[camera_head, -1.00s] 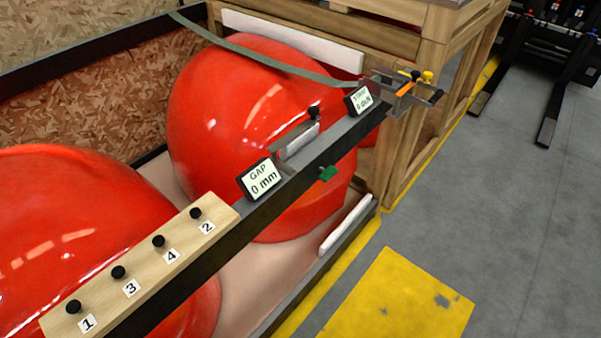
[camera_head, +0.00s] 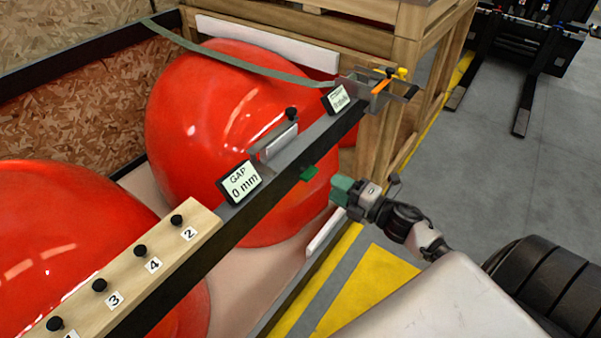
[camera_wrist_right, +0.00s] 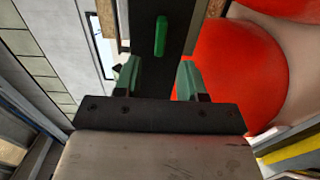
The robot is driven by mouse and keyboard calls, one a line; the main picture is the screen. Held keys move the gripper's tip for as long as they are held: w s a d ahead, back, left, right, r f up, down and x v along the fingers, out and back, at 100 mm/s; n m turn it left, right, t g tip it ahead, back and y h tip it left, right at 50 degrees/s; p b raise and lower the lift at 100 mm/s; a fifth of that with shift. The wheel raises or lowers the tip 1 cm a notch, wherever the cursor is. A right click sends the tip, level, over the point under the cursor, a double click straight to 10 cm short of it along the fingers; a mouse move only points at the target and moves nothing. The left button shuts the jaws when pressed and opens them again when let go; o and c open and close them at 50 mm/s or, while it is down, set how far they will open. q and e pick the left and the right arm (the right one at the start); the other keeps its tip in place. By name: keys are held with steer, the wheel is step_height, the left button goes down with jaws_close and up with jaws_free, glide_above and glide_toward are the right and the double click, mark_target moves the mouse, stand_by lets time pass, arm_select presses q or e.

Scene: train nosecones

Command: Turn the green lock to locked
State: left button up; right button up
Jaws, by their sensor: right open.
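The green lock (camera_head: 309,173) is a small green tab on the front side of the dark rail, below the gap display. In the right wrist view the green lock (camera_wrist_right: 160,35) is an upright green bar on the dark rail, ahead of the fingers and roughly centred between them. My right gripper (camera_head: 340,188) is to the right of the lock in the head view, apart from it. Its green fingertips (camera_wrist_right: 158,82) are open with nothing between them. My left gripper is in neither view.
The gap display (camera_head: 239,183) reads 0 mm. A wooden strip (camera_head: 150,245) carries black knobs with number labels. Large red nosecones (camera_head: 205,125) lie behind the rail. An orange-handled clamp (camera_head: 380,87) sits at the rail's far end, beside a wooden crate (camera_head: 400,60). Grey floor (camera_head: 470,190) is clear at right.

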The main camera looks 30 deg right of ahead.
mark_target(314, 176)
steer(key=p+x, duration=0.1)
steer(key=x, duration=0.7)
steer(key=shift+w, duration=0.3)
jaws_close()
